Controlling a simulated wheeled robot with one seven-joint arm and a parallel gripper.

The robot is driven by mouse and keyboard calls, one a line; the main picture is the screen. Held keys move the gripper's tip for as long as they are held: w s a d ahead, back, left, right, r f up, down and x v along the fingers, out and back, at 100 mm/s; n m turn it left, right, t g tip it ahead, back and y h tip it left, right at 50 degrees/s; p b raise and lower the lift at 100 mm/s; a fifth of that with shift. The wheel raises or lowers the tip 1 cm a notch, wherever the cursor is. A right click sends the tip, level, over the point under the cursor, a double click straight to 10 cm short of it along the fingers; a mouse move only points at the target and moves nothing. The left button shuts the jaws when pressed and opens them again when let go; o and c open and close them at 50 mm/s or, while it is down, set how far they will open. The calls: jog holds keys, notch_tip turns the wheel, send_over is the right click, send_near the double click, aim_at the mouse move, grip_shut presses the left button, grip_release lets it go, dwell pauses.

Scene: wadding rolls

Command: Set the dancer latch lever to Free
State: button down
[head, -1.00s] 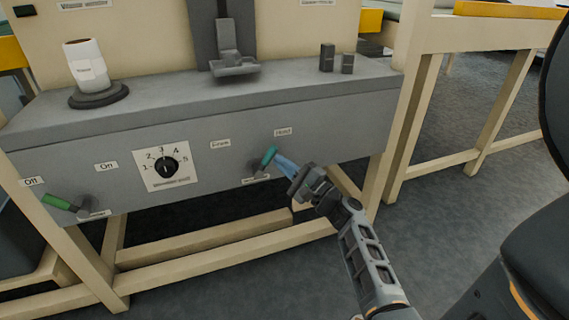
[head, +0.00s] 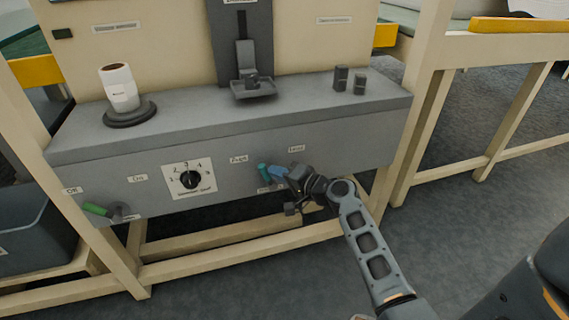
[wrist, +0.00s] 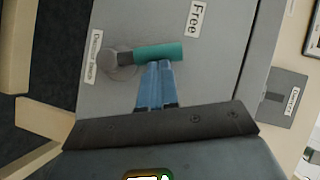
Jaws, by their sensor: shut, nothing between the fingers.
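The dancer latch lever (head: 263,172) has a teal handle on a grey pivot, low on the grey machine front. Its handle points up and slightly left, toward the Free label (head: 239,159). The Hold label (head: 297,149) is above my gripper.
A numbered dial (head: 190,180) and a green lever (head: 96,209) with On and Off labels are to the left. A white spool (head: 120,90) and two dark posts (head: 350,80) stand on the ledge. Wooden frame legs (head: 430,120) stand at the right.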

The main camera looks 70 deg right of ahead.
jog(key=w+a+n+g+p, duration=0.1)
jog(key=w+p, duration=0.1)
jog(key=shift+a+n+g+p, duration=0.3)
jog(key=shift+n+p, duration=0.05)
jog(key=shift+n, duration=0.05)
dwell(0.6)
